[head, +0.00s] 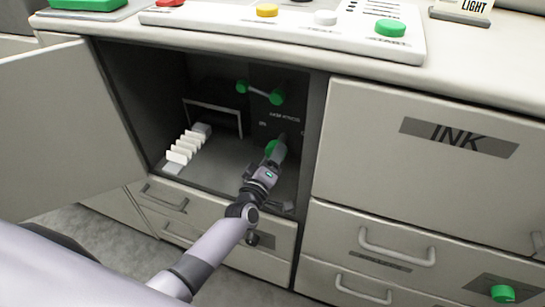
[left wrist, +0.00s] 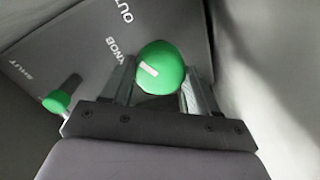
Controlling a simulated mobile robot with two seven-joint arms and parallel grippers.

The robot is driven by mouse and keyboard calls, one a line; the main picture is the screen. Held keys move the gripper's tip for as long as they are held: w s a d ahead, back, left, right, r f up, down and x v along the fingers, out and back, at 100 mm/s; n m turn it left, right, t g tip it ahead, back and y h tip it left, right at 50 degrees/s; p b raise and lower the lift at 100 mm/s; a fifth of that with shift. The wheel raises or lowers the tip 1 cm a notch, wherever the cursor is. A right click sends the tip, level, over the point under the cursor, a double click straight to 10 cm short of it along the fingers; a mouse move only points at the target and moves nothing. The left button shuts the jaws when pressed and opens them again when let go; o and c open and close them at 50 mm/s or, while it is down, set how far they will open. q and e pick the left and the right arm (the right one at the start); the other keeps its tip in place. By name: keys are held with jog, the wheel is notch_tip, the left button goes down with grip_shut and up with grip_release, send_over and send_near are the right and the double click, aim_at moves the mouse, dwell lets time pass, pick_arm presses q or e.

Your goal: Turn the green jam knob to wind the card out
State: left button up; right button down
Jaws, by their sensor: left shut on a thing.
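The green jam knob (left wrist: 161,66) is a round knob with a white mark, on a dark panel inside the open cabinet. In the left wrist view it sits between the two fingers of my left gripper (left wrist: 158,88), which is shut on it. In the head view the knob (head: 271,148) shows just past the tip of my left gripper (head: 277,150). The panel lettering (left wrist: 112,44) is partly readable, with "KNOB", "OUT" and "SHUT". I see no card that I can make out. My right gripper is not in view.
A green-ended lever (head: 262,93) is above the knob. White upright pieces (head: 184,147) stand at the compartment's left. The open door (head: 65,130) is at left, the INK panel (head: 420,150) at right. Buttons (head: 390,28) line the console above.

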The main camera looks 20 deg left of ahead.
pick_arm(q)
jog(key=o, duration=1.1)
jog(key=shift+c, duration=0.2)
jog(key=shift+s+a+p, duration=0.1)
jog(key=shift+s+p, duration=0.65)
jog(key=shift+s, duration=2.85)
